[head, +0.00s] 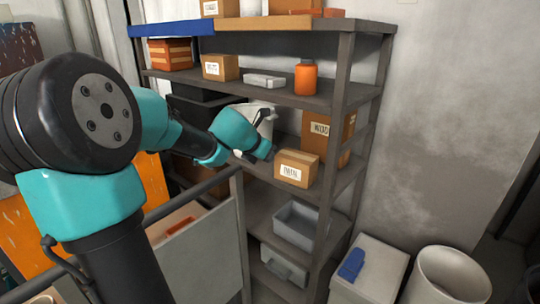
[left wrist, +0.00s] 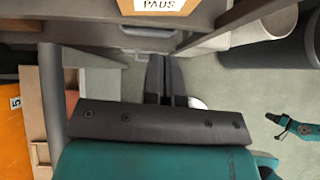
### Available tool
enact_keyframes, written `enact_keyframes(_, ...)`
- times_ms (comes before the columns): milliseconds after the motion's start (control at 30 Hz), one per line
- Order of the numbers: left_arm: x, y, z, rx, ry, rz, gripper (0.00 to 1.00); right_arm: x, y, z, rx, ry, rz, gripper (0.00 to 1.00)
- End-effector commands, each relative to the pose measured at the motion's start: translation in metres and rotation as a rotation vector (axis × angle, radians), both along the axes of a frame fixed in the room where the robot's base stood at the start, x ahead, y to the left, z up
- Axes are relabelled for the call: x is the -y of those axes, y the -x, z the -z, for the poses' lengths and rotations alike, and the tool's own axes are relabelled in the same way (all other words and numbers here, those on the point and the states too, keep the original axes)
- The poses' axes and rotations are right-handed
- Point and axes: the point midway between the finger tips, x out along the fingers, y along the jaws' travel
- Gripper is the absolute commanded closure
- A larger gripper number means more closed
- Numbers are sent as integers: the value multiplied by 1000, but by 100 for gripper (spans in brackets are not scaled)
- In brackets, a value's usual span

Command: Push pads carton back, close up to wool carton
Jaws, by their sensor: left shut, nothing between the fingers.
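The pads carton (head: 296,169), a small brown box with a white label, stands near the front edge of the middle shelf. Its lower front also shows in the left wrist view (left wrist: 166,4). The taller wool carton (head: 322,132) stands behind it, towards the right post, partly hidden by it. My left gripper (left wrist: 166,62) is shut and empty, with its dark fingers low in front of the pads carton in the left wrist view; no contact shows. In the head view my left arm ends just left of the pads carton. Part of my right arm, seemingly with its gripper (left wrist: 278,136), shows small at the right.
A white spray bottle (head: 252,112) stands behind my left wrist. The shelf above holds a brown carton (head: 220,68) and an orange bottle (head: 306,77). A grey bin (head: 297,222) is below. A white bin (head: 450,277) stands on the floor to the right.

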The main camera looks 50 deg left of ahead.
Motion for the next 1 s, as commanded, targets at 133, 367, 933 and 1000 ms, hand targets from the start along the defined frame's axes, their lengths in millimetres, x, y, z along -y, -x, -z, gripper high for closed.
enact_keyframes(133, -1, -17, 18, -1, 5, 4, 100, 0, 0, 0, 0, 0, 0, 57)
enact_keyframes(367, -4, -41, 42, -3, 3, 3, 100, 0, 0, 0, 0, 0, 0, 57)
enact_keyframes(933, -12, -91, 57, 0, 1, 2, 100, 0, 0, 0, 0, 0, 0, 57)
enact_keyframes(1000, -13, -95, 57, 0, 1, 0, 100, 0, 0, 0, 0, 0, 0, 57)
